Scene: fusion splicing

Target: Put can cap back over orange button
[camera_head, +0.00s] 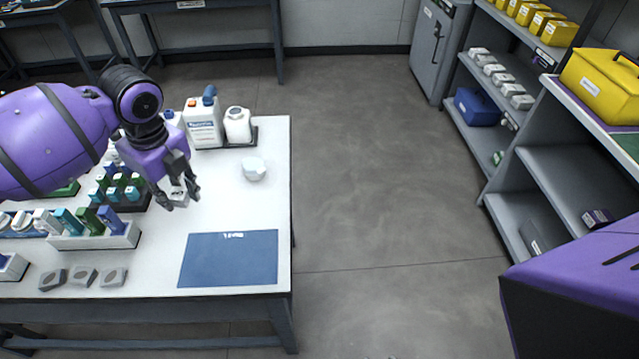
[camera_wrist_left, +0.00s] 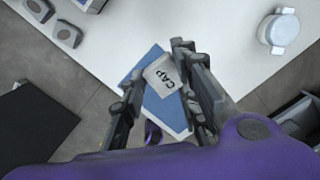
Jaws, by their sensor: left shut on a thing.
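My left gripper (camera_head: 181,197) is over the white table, and its fingers also show in the left wrist view (camera_wrist_left: 160,68). In the head view the cap (camera_head: 178,195) is partly hidden by the fingers. A white rounded piece (camera_head: 254,169) sits on the table to the right of the gripper. It shows in the left wrist view (camera_wrist_left: 283,31) as a round body with side lugs.
A blue mat (camera_head: 228,260) lies at the table's front right. Racks of small boxes (camera_head: 95,231) and several grey blocks (camera_head: 82,278) fill the left. White bottles (camera_head: 203,124) stand in a tray at the back. Shelves (camera_head: 545,160) stand at right, across clear floor.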

